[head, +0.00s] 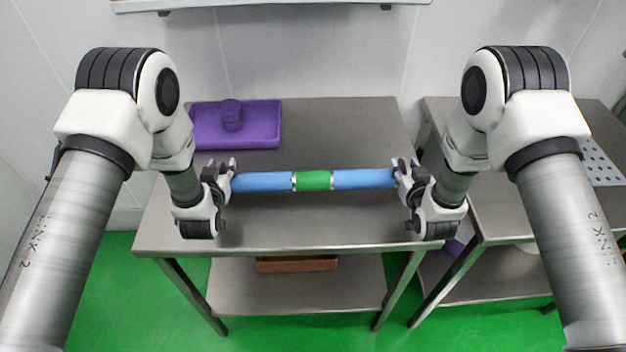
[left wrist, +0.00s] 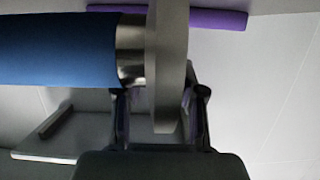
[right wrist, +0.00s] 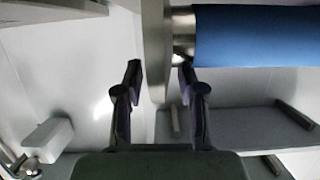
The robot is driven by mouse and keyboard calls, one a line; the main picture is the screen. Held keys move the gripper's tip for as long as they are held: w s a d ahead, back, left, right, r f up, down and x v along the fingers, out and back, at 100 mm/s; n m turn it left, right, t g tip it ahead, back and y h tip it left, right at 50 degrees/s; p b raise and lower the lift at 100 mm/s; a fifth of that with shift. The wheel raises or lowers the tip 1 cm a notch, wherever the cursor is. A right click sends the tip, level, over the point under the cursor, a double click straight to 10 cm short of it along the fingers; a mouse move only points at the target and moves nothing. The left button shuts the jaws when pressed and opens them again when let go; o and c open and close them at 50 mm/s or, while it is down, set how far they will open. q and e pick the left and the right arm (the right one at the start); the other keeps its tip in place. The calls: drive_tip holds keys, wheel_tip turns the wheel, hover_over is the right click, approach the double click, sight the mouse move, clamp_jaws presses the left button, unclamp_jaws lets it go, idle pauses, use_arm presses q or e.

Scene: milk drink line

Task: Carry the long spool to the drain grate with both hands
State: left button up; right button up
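The long spool (head: 313,181) is a blue rod with a green middle band and metal rings. It lies level left to right over the middle table; I cannot tell whether it touches anything below. My left gripper (head: 225,177) is at its left end. In the left wrist view the open fingers (left wrist: 156,105) stand either side of a grey end disc (left wrist: 166,60), with a gap on one side. My right gripper (head: 403,172) is at the right end, its fingers (right wrist: 160,85) similarly apart around the other end disc (right wrist: 154,50). The perforated drain grate (head: 602,165) is on the right table.
A purple tray (head: 265,127) with a purple cup (head: 231,115) stands at the back left of the middle table (head: 330,225). A brown box (head: 297,264) is on the lower shelf. A gap separates the middle table from the right table (head: 500,215).

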use_arm(q)
clamp_jaws()
use_arm(e)
clamp_jaws()
use_arm(q)
drive_tip(key=shift+r, duration=0.1)
use_arm(e)
drive_tip(key=shift+r, duration=0.15)
